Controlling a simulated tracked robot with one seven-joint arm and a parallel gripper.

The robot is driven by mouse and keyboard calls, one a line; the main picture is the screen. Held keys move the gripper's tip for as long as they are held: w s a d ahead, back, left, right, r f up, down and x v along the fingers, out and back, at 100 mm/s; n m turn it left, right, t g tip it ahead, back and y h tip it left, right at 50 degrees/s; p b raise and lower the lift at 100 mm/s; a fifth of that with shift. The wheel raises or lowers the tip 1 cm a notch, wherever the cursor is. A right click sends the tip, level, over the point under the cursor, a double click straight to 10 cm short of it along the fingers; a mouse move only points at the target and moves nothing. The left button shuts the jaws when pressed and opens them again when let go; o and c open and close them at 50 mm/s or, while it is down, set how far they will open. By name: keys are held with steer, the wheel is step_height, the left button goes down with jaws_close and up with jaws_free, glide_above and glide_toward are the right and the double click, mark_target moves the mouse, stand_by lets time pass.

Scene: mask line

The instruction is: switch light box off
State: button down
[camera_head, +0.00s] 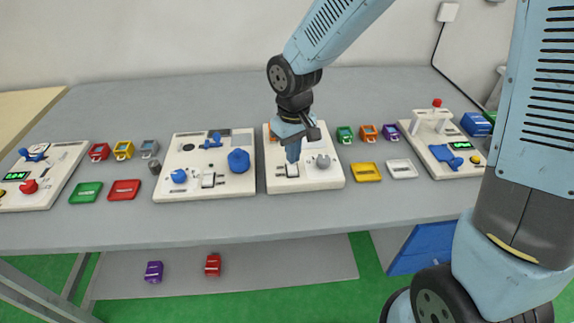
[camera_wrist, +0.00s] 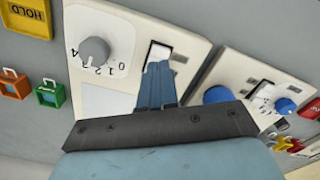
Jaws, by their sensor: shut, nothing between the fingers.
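My gripper (camera_head: 293,158) is shut and empty, pointing down over the white panel box (camera_head: 325,180) in the middle of the table. A rocker switch (camera_head: 291,171) sits on that box right by my fingertips. In the wrist view, my closed fingers (camera_wrist: 157,70) reach the lower edge of the white rocker switch (camera_wrist: 160,52) and cover part of it. I cannot tell whether they touch it. A grey knob (camera_wrist: 94,50) with a numbered dial is beside the switch; it also shows in the head view (camera_head: 323,161). My gripper hides part of the box's far side.
A similar panel box (camera_head: 236,185) with blue knobs stands close on the left. A box with a red-topped lever (camera_head: 448,172) stands further right.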

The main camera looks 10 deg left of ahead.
mark_target(293, 170)
steer(key=shift+r, duration=1.9)
steer(key=shift+r, duration=0.1)
steer(key=d+r+m+t, duration=0.35)
steer(key=d+r, duration=0.75)
steer(key=d, duration=0.5)
steer(key=s+d+r+m+t, duration=0.2)
steer(key=s+d+r+m, duration=0.3)
steer(key=s+d, duration=0.5)
steer(key=d+r, duration=0.2)
steer(key=d, duration=0.1)
steer(key=shift+s+d+r, duration=0.15)
steer(key=shift+s+d, duration=0.05)
steer(key=shift+s, duration=0.15)
steer(key=c, duration=1.8)
jaws_free()
